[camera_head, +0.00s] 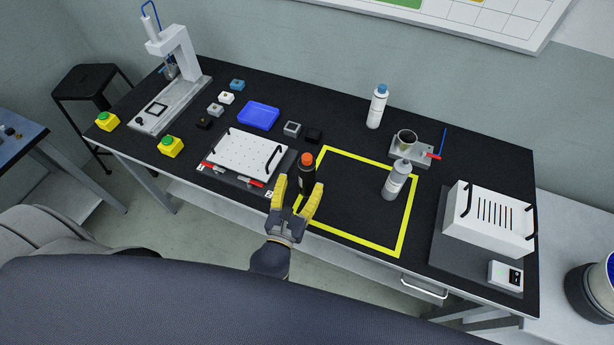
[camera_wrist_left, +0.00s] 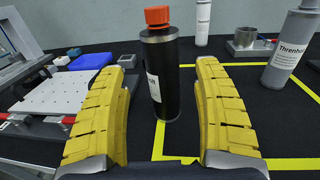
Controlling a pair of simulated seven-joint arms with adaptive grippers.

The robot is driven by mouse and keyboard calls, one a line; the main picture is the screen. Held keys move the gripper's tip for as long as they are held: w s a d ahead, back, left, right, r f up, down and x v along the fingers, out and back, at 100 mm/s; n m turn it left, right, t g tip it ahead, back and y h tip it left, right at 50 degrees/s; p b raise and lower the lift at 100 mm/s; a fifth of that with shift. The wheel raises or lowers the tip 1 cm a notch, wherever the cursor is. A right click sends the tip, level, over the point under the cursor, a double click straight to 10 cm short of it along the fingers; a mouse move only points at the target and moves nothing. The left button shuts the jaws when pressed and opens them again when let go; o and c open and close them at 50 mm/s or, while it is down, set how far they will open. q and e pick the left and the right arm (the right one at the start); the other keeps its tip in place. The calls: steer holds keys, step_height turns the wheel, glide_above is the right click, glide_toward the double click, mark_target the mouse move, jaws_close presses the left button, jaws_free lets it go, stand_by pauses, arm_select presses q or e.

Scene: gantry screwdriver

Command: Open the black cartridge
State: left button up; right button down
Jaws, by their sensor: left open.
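The black cartridge (camera_head: 306,182) stands upright on the black table, with an orange cap (camera_head: 306,159) on top and a white label on its side. It stands near the left edge of a yellow-taped square. My left gripper (camera_head: 299,190) is open, with its yellow fingers at the near side of the cartridge. In the left wrist view the cartridge (camera_wrist_left: 161,80) shows upright in the gap between the two fingers (camera_wrist_left: 168,105). Neither finger visibly touches it. The cap (camera_wrist_left: 158,15) is on it. My right gripper is not in view.
A grey bottle (camera_head: 396,180) stands inside the yellow square (camera_head: 410,215). A white bottle (camera_head: 377,107) and a metal cup on a fixture (camera_head: 406,140) stand behind. A white perforated plate (camera_head: 245,154) with black handles lies left of the cartridge. A white box (camera_head: 487,222) stands far right.

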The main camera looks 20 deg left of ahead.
mark_target(304, 178)
arm_select(q)
steer(key=shift+w+d+r, duration=0.15)
steer(key=shift+w, duration=2.4)
steer(key=shift+c, duration=0.2)
jaws_close()
